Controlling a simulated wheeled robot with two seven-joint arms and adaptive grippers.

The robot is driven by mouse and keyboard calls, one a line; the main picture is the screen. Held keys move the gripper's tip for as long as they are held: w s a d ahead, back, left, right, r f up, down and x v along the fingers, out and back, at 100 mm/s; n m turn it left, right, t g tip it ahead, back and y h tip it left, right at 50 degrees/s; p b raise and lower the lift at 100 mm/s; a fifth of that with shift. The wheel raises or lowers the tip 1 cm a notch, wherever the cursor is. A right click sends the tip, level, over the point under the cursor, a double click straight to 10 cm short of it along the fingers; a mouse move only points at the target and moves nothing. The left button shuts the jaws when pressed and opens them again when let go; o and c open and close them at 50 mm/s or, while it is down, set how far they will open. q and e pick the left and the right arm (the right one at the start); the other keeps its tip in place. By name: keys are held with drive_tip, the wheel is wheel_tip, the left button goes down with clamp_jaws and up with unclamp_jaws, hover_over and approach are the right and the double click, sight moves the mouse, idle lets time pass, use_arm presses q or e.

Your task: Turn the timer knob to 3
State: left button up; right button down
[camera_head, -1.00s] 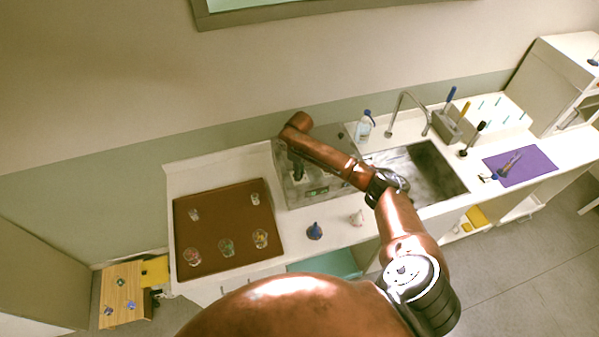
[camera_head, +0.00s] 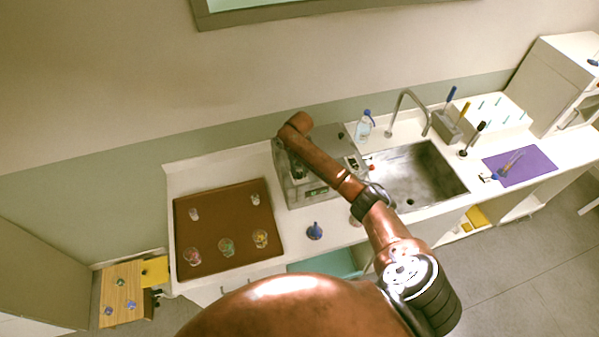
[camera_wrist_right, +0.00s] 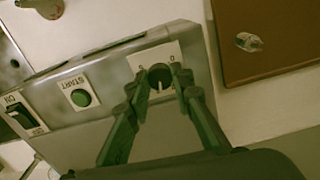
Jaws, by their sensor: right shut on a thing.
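The timer knob (camera_wrist_right: 154,74) is a dark round dial on a pale plate with printed marks, on the front of a grey metal machine (camera_wrist_right: 115,72). A light pointer line on it points roughly down in the right wrist view; I cannot read the exact setting. My right gripper (camera_wrist_right: 159,88) is shut on the knob, one finger on each side. In the head view the machine (camera_head: 335,140) stands between tray and sink, with my right gripper (camera_head: 298,172) at it, small and dark; the knob cannot be made out there. My left gripper is not in view.
A green START button (camera_wrist_right: 81,98) and an ON/OFF switch (camera_wrist_right: 20,116) share the panel. A brown tray (camera_head: 215,215) with several small glasses lies left. A blue-topped flask (camera_head: 314,231) stands in front. The sink (camera_head: 425,170) is right, under a faucet.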

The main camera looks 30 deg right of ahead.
sight(300, 173)
drive_tip(key=shift+w+d+r+m, duration=0.1)
drive_tip(key=shift+w+r+m, duration=0.05)
drive_tip(key=shift+m, duration=0.35)
drive_tip(key=shift+w+d+r+m, duration=0.1)
drive_tip(key=shift+r+m, duration=0.05)
drive_tip(key=shift+m, duration=0.35)
drive_tip(key=c, duration=2)
unclamp_jaws()
drive_tip(key=shift+c, duration=0.2)
drive_tip(key=o, duration=0.4)
drive_tip(key=shift+s+a+f, duration=0.1)
drive_tip(key=shift+s+f, duration=0.05)
drive_tip(key=shift+f, duration=0.05)
drive_tip(key=shift+c, duration=0.2)
drive_tip(key=shift+r, duration=0.1)
wheel_tip(300, 173, up, 12)
